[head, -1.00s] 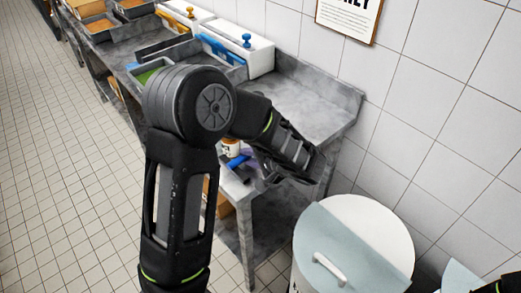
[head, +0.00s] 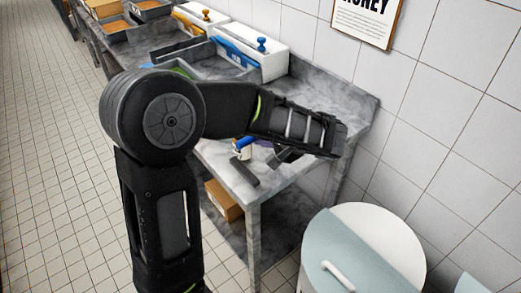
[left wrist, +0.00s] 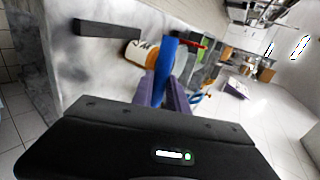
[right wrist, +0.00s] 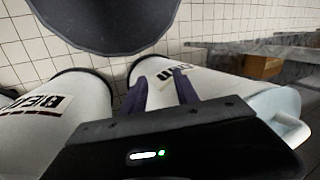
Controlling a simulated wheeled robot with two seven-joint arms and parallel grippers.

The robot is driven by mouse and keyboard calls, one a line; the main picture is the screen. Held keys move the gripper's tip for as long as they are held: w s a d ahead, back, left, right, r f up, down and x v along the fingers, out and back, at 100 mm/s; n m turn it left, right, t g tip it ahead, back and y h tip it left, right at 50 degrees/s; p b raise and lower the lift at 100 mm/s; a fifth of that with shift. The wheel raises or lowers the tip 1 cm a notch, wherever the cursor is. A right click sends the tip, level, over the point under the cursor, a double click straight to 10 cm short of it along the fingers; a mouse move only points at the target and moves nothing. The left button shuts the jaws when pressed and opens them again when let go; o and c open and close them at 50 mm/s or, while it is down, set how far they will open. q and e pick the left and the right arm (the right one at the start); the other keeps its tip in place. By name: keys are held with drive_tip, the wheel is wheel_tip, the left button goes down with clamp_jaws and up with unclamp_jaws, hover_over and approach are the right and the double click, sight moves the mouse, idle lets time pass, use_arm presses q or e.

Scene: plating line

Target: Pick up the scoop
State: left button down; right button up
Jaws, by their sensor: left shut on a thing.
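A blue handle (left wrist: 168,56), apparently the scoop's, stands between the purple fingers of my left gripper (left wrist: 164,92) in the left wrist view. The gripper is shut on it. In the head view the blue handle (head: 244,142) shows at the near end of the steel table, beside my left forearm; that gripper is mostly hidden there. The scoop's bowl cannot be made out. My right gripper (right wrist: 168,88) has its purple fingers apart and empty, in front of white bins; it is out of the head view.
A white labelled jar (left wrist: 138,50) and a dark grey bar (head: 245,172) are on the table's near end. White boxes (head: 262,58) and trays stand further back. A white round bin (head: 385,235) with a pale blue lid stands at the lower right. A cardboard box (head: 224,200) sits below.

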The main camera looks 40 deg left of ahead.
use_arm(q)
drive_tip(key=shift+r, duration=0.5)
drive_tip(key=w+d+m+t+h, duration=0.4)
drive_tip(key=w+d+m+t, duration=0.2)
drive_tip(key=w+m, duration=0.15)
drive_tip(key=s+d+f+m+t+h, duration=0.1)
drive_tip(key=d+m+t+h, duration=0.1)
drive_tip(key=d+m+h, duration=0.4)
drive_tip(key=d+m, duration=0.1)
drive_tip(key=d, duration=0.3)
drive_tip(key=shift+s+d+h, duration=0.15)
drive_tip(key=shift+s+h, duration=0.05)
drive_tip(key=shift+h, duration=0.2)
